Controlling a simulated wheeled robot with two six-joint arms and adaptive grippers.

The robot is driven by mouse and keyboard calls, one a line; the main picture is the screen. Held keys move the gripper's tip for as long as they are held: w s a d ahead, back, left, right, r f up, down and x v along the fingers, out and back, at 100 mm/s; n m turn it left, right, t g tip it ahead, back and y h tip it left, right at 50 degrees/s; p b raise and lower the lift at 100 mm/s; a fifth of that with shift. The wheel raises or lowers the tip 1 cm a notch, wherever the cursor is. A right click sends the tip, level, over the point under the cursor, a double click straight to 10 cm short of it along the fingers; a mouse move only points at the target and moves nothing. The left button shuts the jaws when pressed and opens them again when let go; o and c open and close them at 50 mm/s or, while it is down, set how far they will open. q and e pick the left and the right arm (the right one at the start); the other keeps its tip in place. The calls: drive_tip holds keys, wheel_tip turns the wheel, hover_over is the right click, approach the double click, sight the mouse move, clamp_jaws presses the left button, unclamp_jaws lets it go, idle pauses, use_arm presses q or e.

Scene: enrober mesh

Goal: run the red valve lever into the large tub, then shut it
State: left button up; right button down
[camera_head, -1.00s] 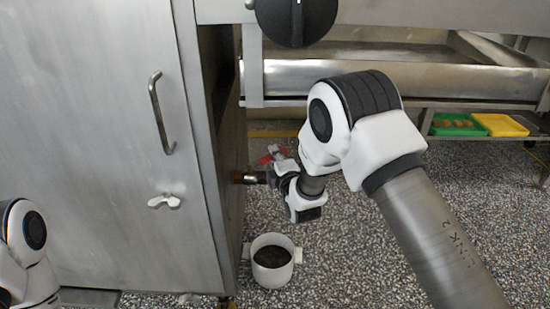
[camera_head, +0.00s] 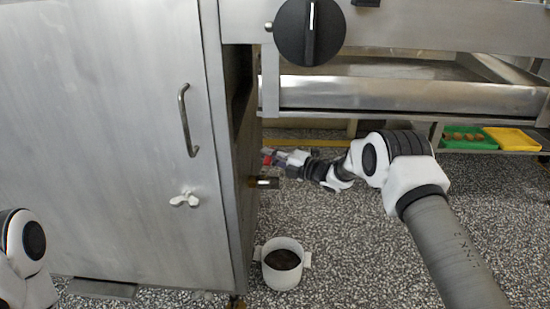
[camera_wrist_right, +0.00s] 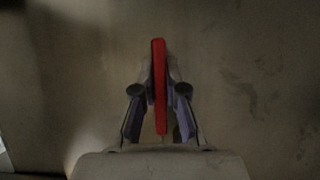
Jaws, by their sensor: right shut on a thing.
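The red valve lever (camera_head: 267,156) shows as a small red piece at the machine's side in the head view. In the right wrist view the lever (camera_wrist_right: 158,75) stands long and upright between the fingers. My right gripper (camera_head: 277,158) is shut on it; its fingers (camera_wrist_right: 160,92) press in from both sides. The brass valve spout (camera_head: 264,183) sticks out of the cabinet side just below. The large white tub (camera_head: 282,278) stands on the floor under the spout, with dark contents inside. My left arm shows at the lower left, but its gripper is out of view.
The steel cabinet (camera_head: 120,140) with a vertical handle (camera_head: 186,120) and a wing knob (camera_head: 184,199) fills the left. A black dial (camera_head: 308,32) sits above. Green (camera_head: 465,137) and yellow (camera_head: 512,139) trays lie on a shelf at right. Speckled floor around the tub is clear.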

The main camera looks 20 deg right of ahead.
drive_tip(key=shift+w+a+n+g+y, duration=0.25)
drive_tip(key=shift+a+n+g+y, duration=0.3)
drive_tip(key=shift+n+g+y, duration=0.2)
drive_tip(key=c, duration=1.2)
unclamp_jaws()
drive_tip(key=shift+a, duration=0.1)
drive_tip(key=v, duration=1.2)
drive_tip(key=shift+w, duration=0.1)
